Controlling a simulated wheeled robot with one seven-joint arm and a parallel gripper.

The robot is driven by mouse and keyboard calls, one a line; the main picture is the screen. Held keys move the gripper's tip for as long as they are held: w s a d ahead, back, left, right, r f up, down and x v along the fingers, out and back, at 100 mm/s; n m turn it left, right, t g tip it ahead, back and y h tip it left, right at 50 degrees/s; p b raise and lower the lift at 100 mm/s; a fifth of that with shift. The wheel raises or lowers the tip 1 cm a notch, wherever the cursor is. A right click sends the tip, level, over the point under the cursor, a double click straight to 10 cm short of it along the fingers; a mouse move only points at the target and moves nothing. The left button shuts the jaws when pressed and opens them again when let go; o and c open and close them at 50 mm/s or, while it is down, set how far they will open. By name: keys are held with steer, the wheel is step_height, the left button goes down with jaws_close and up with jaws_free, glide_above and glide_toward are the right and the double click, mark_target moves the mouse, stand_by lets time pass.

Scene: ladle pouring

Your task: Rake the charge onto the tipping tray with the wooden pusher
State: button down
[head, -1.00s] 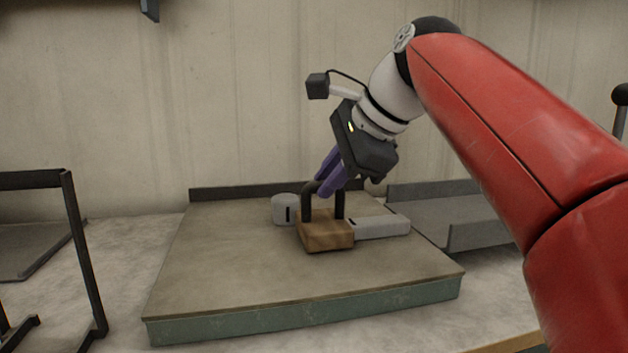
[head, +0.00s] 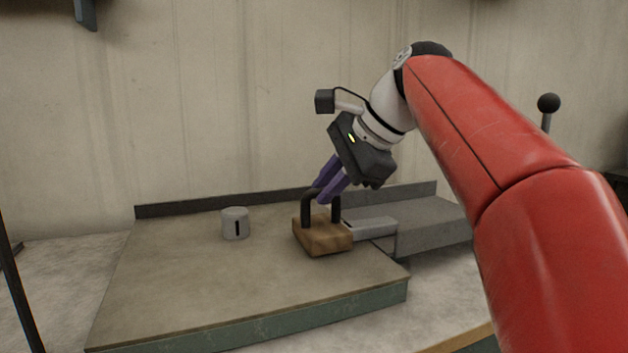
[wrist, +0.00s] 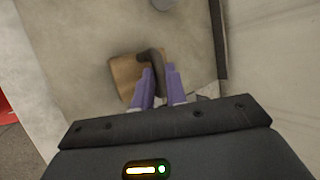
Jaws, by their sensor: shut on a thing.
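The wooden pusher (head: 322,236) is a brown block with a dark arched handle (head: 307,208). It stands on the work board near its right side; the block also shows in the wrist view (wrist: 124,78). My gripper (head: 325,190) has purple fingers shut on the handle; they also show in the wrist view (wrist: 160,85). A pale grey bar (head: 372,229), seemingly the charge, lies right of the block, close against it. Its right end reaches the edge of the grey tipping tray (head: 432,232); I cannot tell whether it overlaps the tray. My fingers hide much of the bar in the wrist view.
A grey cylinder (head: 235,226) with a dark slot stands left of the pusher, apart from it. The board (head: 190,290) has a low dark back rail (head: 200,207) and a bare front half. A black-knobbed lever (head: 548,104) rises beyond the tray.

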steer(key=shift+w+d+p, duration=0.8)
steer(key=shift+w+d, duration=1.3)
steer(key=shift+d, duration=5.1)
step_height(320, 180, up, 7)
steer(key=a, duration=0.2)
steer(key=shift+s+a, duration=0.4)
